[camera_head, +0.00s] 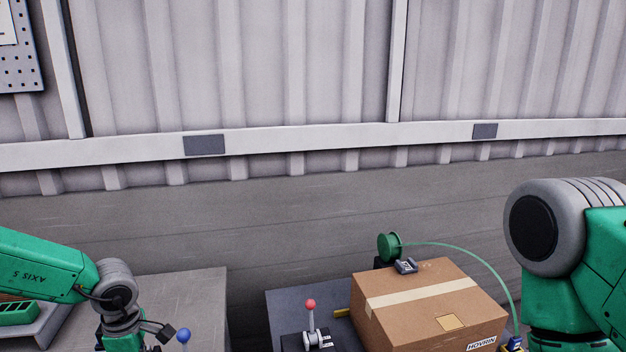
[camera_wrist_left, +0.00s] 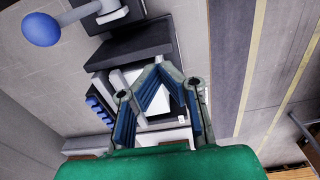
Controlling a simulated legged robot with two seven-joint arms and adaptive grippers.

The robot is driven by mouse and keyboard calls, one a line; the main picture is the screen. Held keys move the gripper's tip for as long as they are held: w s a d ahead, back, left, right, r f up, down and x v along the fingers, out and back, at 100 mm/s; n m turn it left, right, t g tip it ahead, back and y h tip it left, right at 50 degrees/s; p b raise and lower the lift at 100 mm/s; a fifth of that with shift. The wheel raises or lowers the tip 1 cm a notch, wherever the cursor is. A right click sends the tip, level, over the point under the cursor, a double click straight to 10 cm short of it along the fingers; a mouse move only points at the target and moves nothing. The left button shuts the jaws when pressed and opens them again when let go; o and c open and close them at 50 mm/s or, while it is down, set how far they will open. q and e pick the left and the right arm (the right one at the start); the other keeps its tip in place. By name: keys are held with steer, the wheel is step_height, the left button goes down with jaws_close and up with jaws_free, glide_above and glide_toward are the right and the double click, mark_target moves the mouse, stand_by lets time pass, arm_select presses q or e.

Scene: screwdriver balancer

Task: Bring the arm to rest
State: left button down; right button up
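My left arm (camera_head: 45,265) comes in from the left in the head view, with its wrist bent down over a grey work surface. Its gripper is cut off by the bottom edge there. In the left wrist view my left gripper (camera_wrist_left: 159,66) has its blue-padded fingers bent inward with the tips together. Nothing shows held between them; dark and white parts show beyond the gap. My right arm (camera_head: 570,260) stands at the right of the head view, and its gripper is out of view.
A blue ball knob (camera_head: 183,336) is close to the left wrist; a blue ball also shows in the left wrist view (camera_wrist_left: 40,29). A red-knobbed lever (camera_head: 310,306) and a cardboard box (camera_head: 425,318) are on the right table. A green reel (camera_head: 389,247) stands behind the box.

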arm_select(q)
steer(key=s+d+f+m+t+y, duration=0.2)
steer(key=s+f+m+y, duration=0.1)
steer(key=s+f+m, duration=1)
steer(key=s+d+r+m+g+h, duration=0.25)
steer(key=s+m, duration=0.35)
steer(key=s, duration=1.1)
step_height(320, 180, down, 18)
steer(key=w+d+m+t+b, duration=0.1)
steer(key=d+b, duration=0.1)
steer(key=b, duration=1.7)
steer(key=shift+f+m+h, duration=0.2)
steer(key=shift+m+h, duration=0.2)
steer(key=shift+h, duration=0.05)
arm_select(e)
step_height(320, 180, down, 19)
steer(key=shift+w, duration=0.3)
steer(key=shift+s+f, duration=0.1)
steer(key=shift+s, duration=0.05)
